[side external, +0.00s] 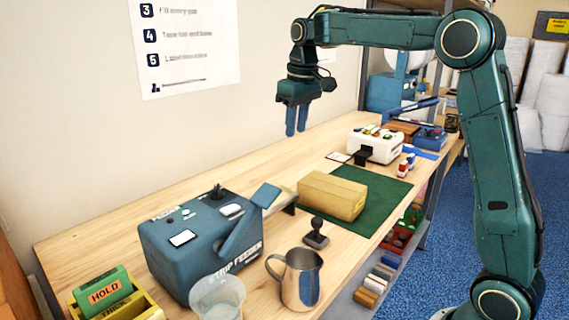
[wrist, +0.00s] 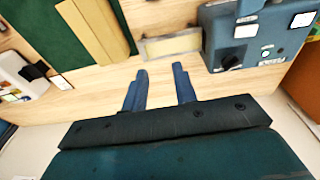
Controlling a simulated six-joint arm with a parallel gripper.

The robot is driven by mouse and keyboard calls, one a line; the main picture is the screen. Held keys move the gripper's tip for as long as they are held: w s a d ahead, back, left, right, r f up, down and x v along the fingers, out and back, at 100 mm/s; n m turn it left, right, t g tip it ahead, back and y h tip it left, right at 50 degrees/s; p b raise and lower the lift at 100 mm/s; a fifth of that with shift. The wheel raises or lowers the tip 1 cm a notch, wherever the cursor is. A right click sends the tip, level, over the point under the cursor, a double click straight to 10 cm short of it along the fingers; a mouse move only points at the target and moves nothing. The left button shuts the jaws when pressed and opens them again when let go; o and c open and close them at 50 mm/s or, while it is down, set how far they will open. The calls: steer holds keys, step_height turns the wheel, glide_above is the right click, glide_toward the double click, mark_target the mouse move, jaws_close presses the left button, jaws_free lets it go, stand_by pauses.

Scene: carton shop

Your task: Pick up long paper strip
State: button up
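The blue strip feeder (side external: 190,262) stands on the bench; it also shows at the upper right of the wrist view (wrist: 221,50). A pale tan strip (side external: 284,197) lies at its outlet side, beside the carton. In the wrist view the tan strip (wrist: 172,45) lies flat between the feeder and the carton, with greyish edges. I cannot tell its full length, as part may be hidden by the feeder. My gripper (side external: 296,134) hangs high above the back of the bench, fingers down. In the wrist view its blue fingertips (wrist: 158,68) are apart with nothing between them. It touches nothing.
A brown carton (side external: 332,195) sits on a green mat (side external: 385,212). A stamp (side external: 316,234), a metal pitcher (side external: 300,278) and a clear cup (side external: 217,299) stand near the front. A white device (side external: 375,146) stands farther along. The bench's wall side is mostly clear.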

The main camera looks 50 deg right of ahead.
steer(key=g, duration=0.2)
glide_above(285, 193)
step_height(285, 193, down, 8)
steer(key=shift+w+d+r, duration=0.15)
steer(key=shift+r, duration=0.05)
steer(key=shift+f, duration=4.3)
steer(key=shift+f, duration=2.6)
jaws_close()
